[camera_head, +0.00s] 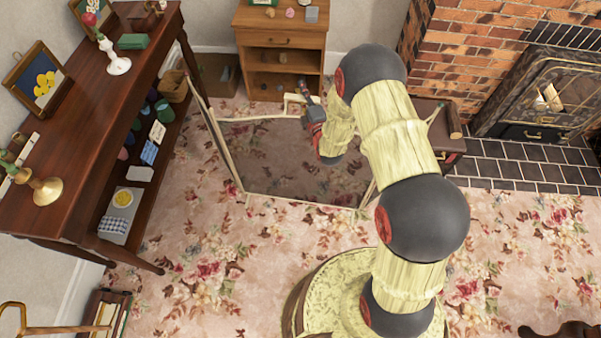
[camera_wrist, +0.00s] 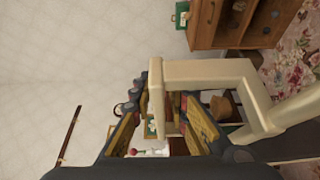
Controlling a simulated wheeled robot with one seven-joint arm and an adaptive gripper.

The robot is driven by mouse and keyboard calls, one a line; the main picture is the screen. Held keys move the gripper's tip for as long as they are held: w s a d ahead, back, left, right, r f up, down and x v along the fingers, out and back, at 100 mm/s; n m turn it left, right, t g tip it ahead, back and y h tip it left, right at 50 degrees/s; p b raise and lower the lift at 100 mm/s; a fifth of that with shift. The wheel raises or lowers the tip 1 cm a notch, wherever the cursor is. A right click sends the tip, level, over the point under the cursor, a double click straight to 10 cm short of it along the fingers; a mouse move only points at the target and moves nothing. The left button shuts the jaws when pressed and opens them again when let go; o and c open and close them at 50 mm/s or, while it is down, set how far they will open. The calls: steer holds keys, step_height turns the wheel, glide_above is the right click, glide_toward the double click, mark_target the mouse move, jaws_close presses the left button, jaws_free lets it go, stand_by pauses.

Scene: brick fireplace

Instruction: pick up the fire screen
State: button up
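The fire screen (camera_head: 280,165) stands on the carpet in the head view. It has dark see-through mesh panels in a pale frame, with a side panel angled at the left. My arm hides part of its right side. A squared pale handle (camera_head: 294,98) rises from its top edge. My gripper (camera_head: 309,106) is at this handle. In the wrist view the handle (camera_wrist: 200,71) is large and close, and one bar of it lies between the fingers of my gripper (camera_wrist: 166,95). The fingers are apart, with a gap visible around the bar. Contact cannot be told.
A dark wooden side table (camera_head: 95,130) with ornaments and a lower shelf stands at the left. A small wooden cabinet (camera_head: 279,45) is behind the screen. A brick fireplace with a stove (camera_head: 540,100) is at the right. Patterned carpet (camera_head: 210,285) is clear in front.

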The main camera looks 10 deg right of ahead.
jaws_close()
stand_by(0.8)
steer(key=shift+w+r, duration=0.1)
steer(key=shift+r, duration=0.1)
